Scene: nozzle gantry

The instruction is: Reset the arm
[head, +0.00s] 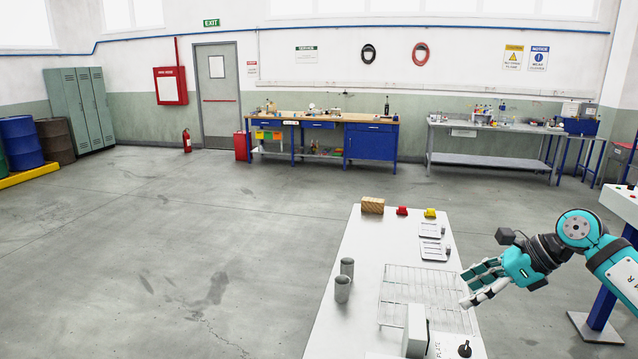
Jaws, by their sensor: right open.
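My right gripper (466,288), with teal and pale grey fingers, is open above the right edge of a long white table (352,262). Its teal arm (574,229) comes in from the right. The fingers point left, beside the wire rack (408,287) on the table, and nothing shows between them. I cannot tell their exact height above the table. My left gripper is not in the head view.
On the table are two grey cylinders (342,289), a white box (416,331), a black knob (464,350), a wooden block (372,205), a red piece (402,210) and a yellow piece (430,213). Open floor (180,260) lies left. Workbenches (330,122) line the back wall.

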